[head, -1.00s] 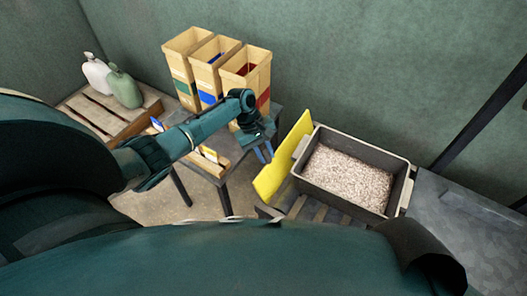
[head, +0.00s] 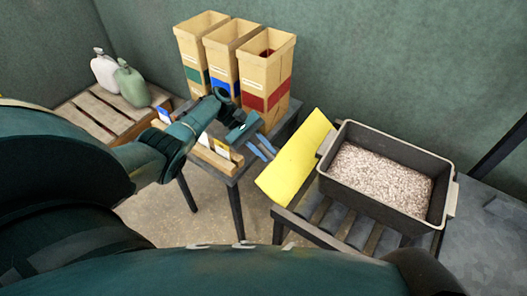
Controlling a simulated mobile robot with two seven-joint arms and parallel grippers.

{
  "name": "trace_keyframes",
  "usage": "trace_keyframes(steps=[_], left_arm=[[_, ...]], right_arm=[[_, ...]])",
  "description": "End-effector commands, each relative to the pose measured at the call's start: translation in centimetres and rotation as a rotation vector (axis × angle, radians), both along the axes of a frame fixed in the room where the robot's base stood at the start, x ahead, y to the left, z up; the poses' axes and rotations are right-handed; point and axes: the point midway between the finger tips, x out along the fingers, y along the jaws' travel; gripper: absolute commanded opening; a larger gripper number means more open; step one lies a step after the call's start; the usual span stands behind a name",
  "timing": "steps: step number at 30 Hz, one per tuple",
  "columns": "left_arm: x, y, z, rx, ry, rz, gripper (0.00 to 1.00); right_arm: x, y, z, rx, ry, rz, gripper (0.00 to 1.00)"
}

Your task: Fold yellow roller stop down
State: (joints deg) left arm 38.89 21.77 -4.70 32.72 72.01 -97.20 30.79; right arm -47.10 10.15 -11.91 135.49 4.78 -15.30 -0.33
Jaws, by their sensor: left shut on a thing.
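The yellow roller stop (head: 297,160) is a flat yellow plate at the left end of the roller rack, beside the grey tub. It is tilted, its broad face showing and its far left edge toward my left gripper. My left gripper (head: 266,151), with blue fingers, is at that left edge and shut on the stop. The exact contact at the fingertips is too small to see clearly. My right gripper is not in view.
The grey tub (head: 345,190) full of grain stands on the roller rack (head: 348,222), right of the stop. Three tall cardboard bins (head: 265,75) stand on a dark table behind my left arm. Two jugs (head: 128,85) stand on a pallet at far left.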

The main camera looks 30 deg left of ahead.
Motion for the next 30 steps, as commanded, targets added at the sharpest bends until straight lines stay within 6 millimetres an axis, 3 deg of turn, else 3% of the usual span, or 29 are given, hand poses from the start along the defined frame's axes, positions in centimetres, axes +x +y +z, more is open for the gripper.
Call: trace_keyframes(steps=[13,14,17,25,30], left_arm=[[-0.1,0.0,-0.2,-0.008,0.003,-0.001,0.00],[-0.1,0.0,-0.2,-0.007,0.002,-0.001,0.21],[-0.1,0.0,-0.2,-0.007,0.002,-0.001,0.29],[0.0,0.1,-0.1,-0.007,0.001,0.001,0.29],[0.2,1.8,1.0,-0.007,-0.001,0.002,0.29]], right_arm=[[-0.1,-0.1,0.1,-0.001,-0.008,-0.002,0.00],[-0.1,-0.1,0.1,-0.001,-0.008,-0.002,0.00],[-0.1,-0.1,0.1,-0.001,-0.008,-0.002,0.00],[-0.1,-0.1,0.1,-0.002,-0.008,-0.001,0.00],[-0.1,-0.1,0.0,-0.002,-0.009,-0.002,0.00]])
